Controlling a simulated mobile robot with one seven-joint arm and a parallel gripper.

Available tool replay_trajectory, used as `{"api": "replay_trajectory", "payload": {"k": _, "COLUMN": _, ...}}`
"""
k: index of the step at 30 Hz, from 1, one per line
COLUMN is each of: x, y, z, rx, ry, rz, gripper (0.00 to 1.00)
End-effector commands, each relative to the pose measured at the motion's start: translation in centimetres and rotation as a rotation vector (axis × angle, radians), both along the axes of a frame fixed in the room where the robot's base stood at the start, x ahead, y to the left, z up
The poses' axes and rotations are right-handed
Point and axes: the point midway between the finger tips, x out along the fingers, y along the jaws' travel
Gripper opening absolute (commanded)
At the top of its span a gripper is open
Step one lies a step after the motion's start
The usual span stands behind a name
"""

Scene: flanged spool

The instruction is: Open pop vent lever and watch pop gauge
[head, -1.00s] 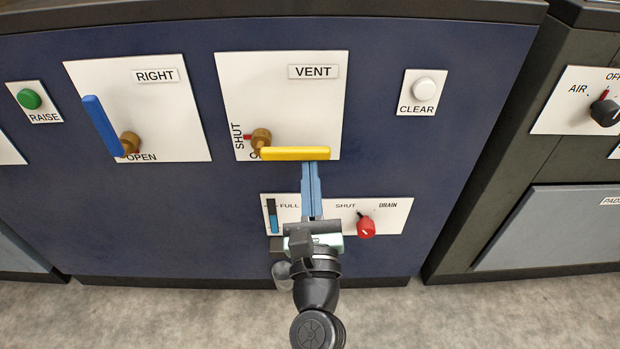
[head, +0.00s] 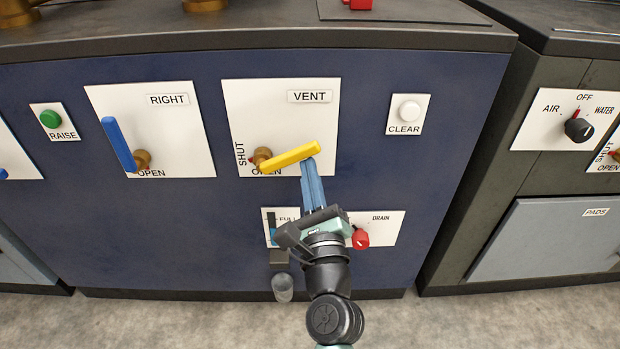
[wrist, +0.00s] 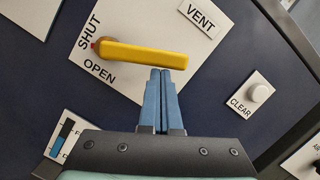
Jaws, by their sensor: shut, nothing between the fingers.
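The yellow vent lever (head: 291,157) is on the white VENT plate (head: 290,110), its free right end tilted upward. Its brass pivot (head: 262,155) has a red mark on the SHUT side; OPEN is printed below, partly covered in the head view. My gripper (head: 310,165) is shut and empty, its blue fingertips right under the lever's free end. In the wrist view, the fingertips (wrist: 165,72) meet the lower edge of the lever (wrist: 145,57); contact looks likely.
A red DRAIN knob (head: 360,239) is close to the right of my gripper. A blue lever (head: 118,144) on the RIGHT plate, a green RAISE button (head: 50,119) and a white CLEAR button (head: 409,111) flank the vent. A dark cabinet with an AIR/WATER knob (head: 579,129) stands right.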

Motion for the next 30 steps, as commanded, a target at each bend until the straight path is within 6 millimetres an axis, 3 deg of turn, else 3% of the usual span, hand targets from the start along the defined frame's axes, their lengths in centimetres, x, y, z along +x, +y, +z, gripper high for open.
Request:
{"api": "replay_trajectory", "payload": {"k": 1, "x": 0.0, "y": 0.0, "z": 1.0, "rx": -0.045, "ry": -0.003, "rz": -0.001, "gripper": 0.00}}
{"api": "replay_trajectory", "payload": {"k": 15, "x": 0.0, "y": 1.7, "z": 4.6, "rx": -0.493, "ry": -0.003, "rz": 0.002, "gripper": 0.00}}
{"api": "replay_trajectory", "payload": {"k": 30, "x": 0.0, "y": 4.4, "z": 6.6, "rx": -0.910, "ry": -0.001, "rz": 0.004, "gripper": 0.00}}
